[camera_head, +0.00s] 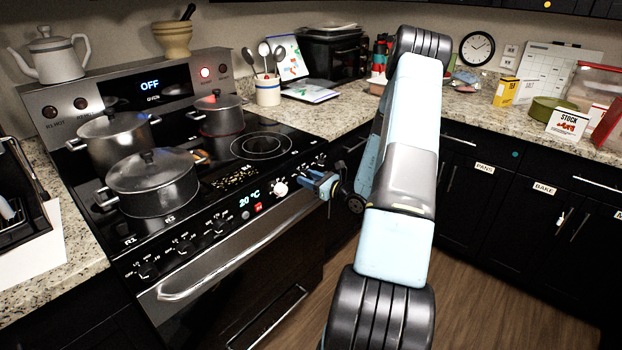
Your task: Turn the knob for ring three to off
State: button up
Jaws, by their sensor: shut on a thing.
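The stove's front panel (240,221) carries a row of black knobs, including a left knob (148,271), a second (185,247) and a third (220,225). A pale knob (280,189) sits right of the temperature display. My gripper (309,181) is at the right part of the panel, shut on a stove knob that its fingers mostly hide. The small print by the knobs is too small to read, so I cannot tell which ring the held knob serves. A label reading R3 (170,218) is on the cooktop's front edge.
Three lidded pots stand on the cooktop: front (152,183), back left (115,140) and back middle (217,114). A red ring glows under the back middle one. The oven handle (235,258) runs below the panel. An empty ring (262,145) is at right.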

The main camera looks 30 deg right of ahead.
jog(key=n, duration=0.6)
jog(key=shift+d+h, duration=0.3)
dwell(0.4)
jog(key=o, duration=0.8)
jog(key=shift+o, duration=1.2)
jog(key=shift+a, duration=0.15)
jog(key=v, duration=1.3)
jog(key=shift+s, duration=0.35)
jog(key=shift+r, duration=0.1)
